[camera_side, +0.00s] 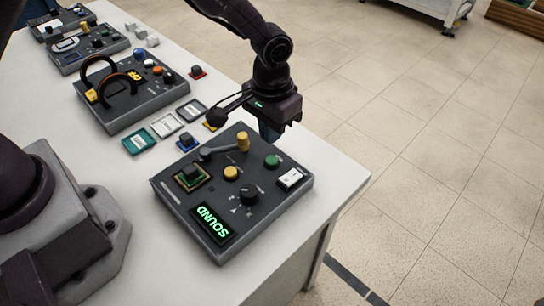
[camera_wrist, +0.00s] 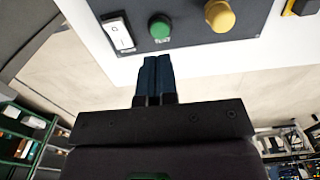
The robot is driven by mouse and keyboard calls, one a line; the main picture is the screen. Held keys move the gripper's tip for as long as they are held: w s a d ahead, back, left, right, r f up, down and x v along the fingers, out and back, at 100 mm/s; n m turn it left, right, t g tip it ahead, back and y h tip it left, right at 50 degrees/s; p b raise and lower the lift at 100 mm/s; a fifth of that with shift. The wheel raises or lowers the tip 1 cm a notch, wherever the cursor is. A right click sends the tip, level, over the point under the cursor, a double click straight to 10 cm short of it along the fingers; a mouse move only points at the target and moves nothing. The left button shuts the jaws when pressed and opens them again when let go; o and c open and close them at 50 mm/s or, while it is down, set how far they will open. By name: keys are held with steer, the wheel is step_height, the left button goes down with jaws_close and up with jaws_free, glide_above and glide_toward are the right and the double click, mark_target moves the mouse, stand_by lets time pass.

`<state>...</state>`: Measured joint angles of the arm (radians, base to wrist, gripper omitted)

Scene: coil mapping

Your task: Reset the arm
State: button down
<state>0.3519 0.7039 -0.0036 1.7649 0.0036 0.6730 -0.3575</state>
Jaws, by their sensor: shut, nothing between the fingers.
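My gripper (camera_side: 268,133) is shut and empty. In the side view it hangs above the far right edge of the control box (camera_side: 215,254) whose lit green display (camera_side: 212,222) reads "SOUND". In the wrist view the closed fingers (camera_wrist: 155,62) point toward the box edge, just short of a green button (camera_wrist: 160,27) and a white rocker switch (camera_wrist: 118,32). A yellow knob (camera_wrist: 220,15) is beside them. The box also carries a black dial (camera_side: 249,194), a yellow button (camera_side: 231,173) and a dark green block (camera_side: 191,173) on a square pad.
Another box (camera_side: 118,113) with two dark arched loops stands further back on the white table (camera_side: 318,180). Flat coloured tiles (camera_side: 139,141) and small blocks (camera_side: 187,140) lie between the boxes.

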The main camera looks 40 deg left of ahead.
stand_by(0.3)
steer(key=s+a+r+t, duration=0.2)
steer(key=s+a+r, duration=0.5)
steer(key=s+r, duration=0.3)
steer(key=s+a+r+t, duration=0.3)
steer(key=s+a+r, duration=0.4)
steer(key=s+r, duration=0.3)
step_height(320, 180, up, 4)
steer(key=shift+a+f+t, duration=0.1)
steer(key=shift+a+t, duration=0.2)
steer(key=shift+a, duration=0.05)
stand_by(2.4)
